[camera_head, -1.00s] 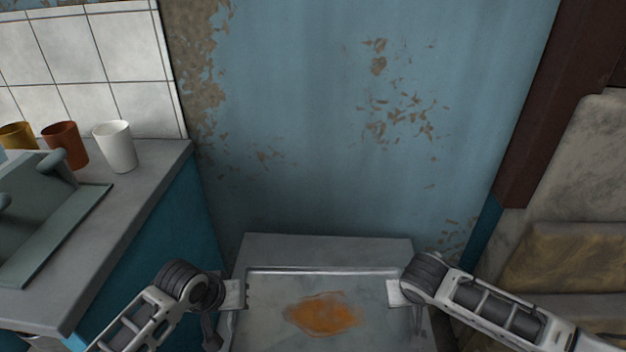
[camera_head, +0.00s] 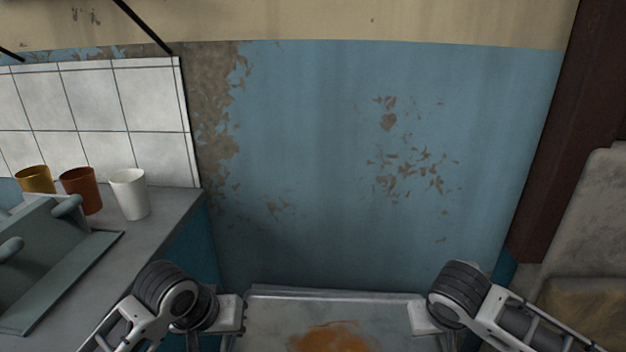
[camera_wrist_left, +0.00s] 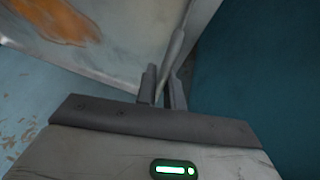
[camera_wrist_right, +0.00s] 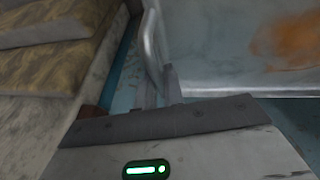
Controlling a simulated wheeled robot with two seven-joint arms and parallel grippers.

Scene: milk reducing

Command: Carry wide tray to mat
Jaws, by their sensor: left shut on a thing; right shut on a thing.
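The wide tray (camera_head: 285,312) is a grey metal tray with a raised rim and an orange-brown stain (camera_head: 335,338) on its floor. It shows at the bottom middle of the head view, its near part cut off. I see no mat.
A counter (camera_head: 165,215) at the left carries a white cup (camera_head: 130,194), a red-brown cup (camera_head: 81,190), a yellow cup (camera_head: 35,180) and a grey-green sink-like unit (camera_head: 60,260). A blue peeling wall (camera_head: 320,170) stands ahead. Tan cushions (camera_head: 580,310) lie at the right.

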